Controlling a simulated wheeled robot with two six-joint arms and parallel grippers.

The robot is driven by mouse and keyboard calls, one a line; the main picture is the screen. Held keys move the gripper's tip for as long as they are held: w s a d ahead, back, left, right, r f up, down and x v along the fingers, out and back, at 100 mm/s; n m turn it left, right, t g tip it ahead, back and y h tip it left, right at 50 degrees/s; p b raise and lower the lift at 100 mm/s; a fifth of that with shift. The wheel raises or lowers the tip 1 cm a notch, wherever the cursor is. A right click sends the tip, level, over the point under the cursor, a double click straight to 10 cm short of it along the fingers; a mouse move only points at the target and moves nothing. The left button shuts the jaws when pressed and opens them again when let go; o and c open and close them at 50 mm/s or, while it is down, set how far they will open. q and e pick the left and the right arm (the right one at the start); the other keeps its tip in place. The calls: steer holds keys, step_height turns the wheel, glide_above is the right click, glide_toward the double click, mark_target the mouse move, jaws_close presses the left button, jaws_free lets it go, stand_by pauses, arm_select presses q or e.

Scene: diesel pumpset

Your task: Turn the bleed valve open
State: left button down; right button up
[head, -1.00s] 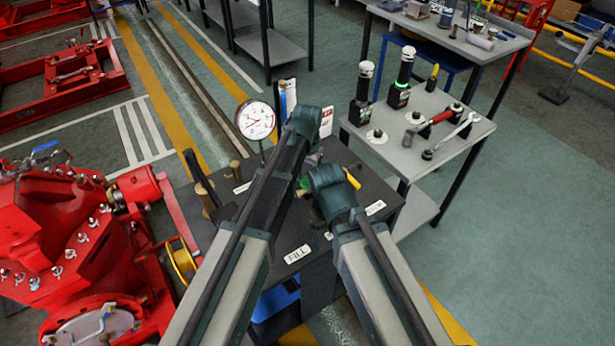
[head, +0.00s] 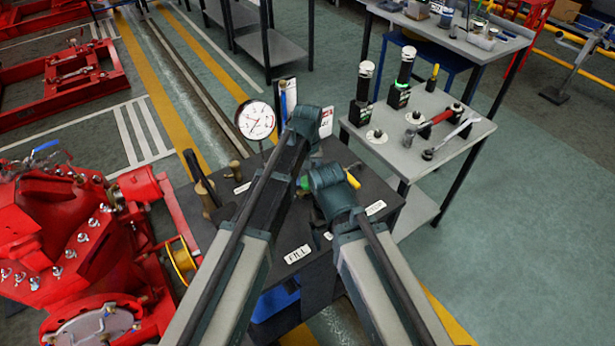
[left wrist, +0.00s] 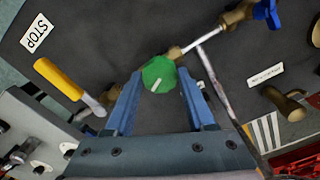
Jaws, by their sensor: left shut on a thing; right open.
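A round green knob (left wrist: 158,74) with a pale mark on its face sits on a brass fitting, seen in the left wrist view. My left gripper (left wrist: 160,88) is shut on it, one blue finger on each side. In the head view a bit of the green knob (head: 304,183) shows between my arms, while my left gripper's fingers are hidden behind my wrist (head: 304,122). My right gripper (head: 326,206) is open, lower and to the right of the left one, its fingers mostly hidden by its wrist.
A yellow-handled lever (left wrist: 58,79) is near the STOP label (left wrist: 37,33). A blue-handled valve (left wrist: 266,12) and a thin metal rod are close to the knob. A dial gauge (head: 255,119) stands behind. A grey tool table (head: 420,155) is at right, a red pump (head: 60,235) at left.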

mark_target(307, 180)
stand_by(0.4)
arm_select(q)
steer(key=shift+c, duration=1.2)
jaws_free()
step_height(307, 180, up, 14)
steer(key=p, duration=1.4)
steer(key=shift+f+b, duration=0.3)
step_height(307, 180, down, 13)
steer(key=b, duration=1.3)
steer(key=shift+r, duration=0.15)
